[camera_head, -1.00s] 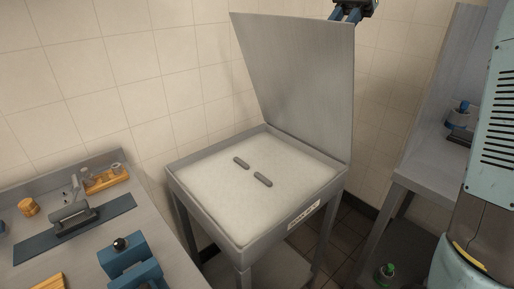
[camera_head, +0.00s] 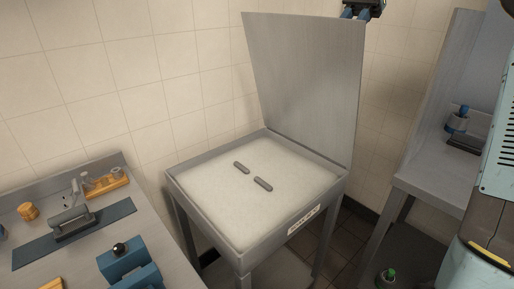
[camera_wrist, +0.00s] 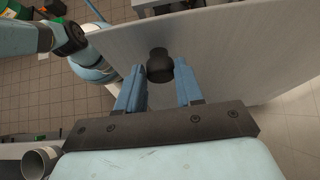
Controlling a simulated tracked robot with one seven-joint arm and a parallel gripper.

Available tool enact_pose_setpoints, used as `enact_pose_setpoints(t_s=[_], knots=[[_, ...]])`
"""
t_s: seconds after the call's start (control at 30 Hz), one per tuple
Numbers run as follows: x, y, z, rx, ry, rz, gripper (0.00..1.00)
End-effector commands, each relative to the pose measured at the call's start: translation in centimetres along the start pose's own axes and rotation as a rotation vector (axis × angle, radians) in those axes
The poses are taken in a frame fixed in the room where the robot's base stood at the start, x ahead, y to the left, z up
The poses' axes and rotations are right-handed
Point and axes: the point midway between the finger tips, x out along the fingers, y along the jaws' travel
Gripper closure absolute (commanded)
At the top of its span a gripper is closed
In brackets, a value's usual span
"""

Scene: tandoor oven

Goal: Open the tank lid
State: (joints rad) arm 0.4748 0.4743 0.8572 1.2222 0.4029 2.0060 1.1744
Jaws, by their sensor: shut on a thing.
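The tank (camera_head: 255,243) is a grey metal box on legs, filled with a pale granular surface bearing two small dark bars (camera_head: 263,184). Its flat grey lid (camera_head: 305,85) stands nearly upright along the tank's back right edge, leaving the top uncovered. My gripper (camera_head: 360,10) is at the lid's upper right corner, partly cut off by the picture's top edge. In the wrist view, the blue fingers of my gripper (camera_wrist: 160,78) are shut on a dark round knob (camera_wrist: 158,57) on the lid's face (camera_wrist: 225,60).
A counter (camera_head: 160,228) at left holds a blue mat, a wooden tray and a blue clamp-like block (camera_head: 128,262). A grey shelf unit (camera_head: 435,185) stands at right, with a green-capped bottle (camera_head: 388,275) low down. A tiled wall (camera_head: 120,80) is close behind the tank.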

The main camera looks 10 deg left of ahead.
Motion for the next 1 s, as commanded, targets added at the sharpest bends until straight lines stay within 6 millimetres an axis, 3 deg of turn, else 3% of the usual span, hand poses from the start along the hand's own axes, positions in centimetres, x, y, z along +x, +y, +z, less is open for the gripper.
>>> enact_pose_setpoints(t_s=[0.33,0.67,0.7,1.0], knots=[[-1.7,-0.1,-1.1,-0.002,-0.001,-0.001,0.81],[-1.9,0.0,-1.0,-0.001,0.000,-0.002,0.81],[-1.9,0.0,-1.0,-0.001,0.001,-0.002,0.61],[-1.9,0.0,-1.0,-0.001,0.000,0.000,0.34]])
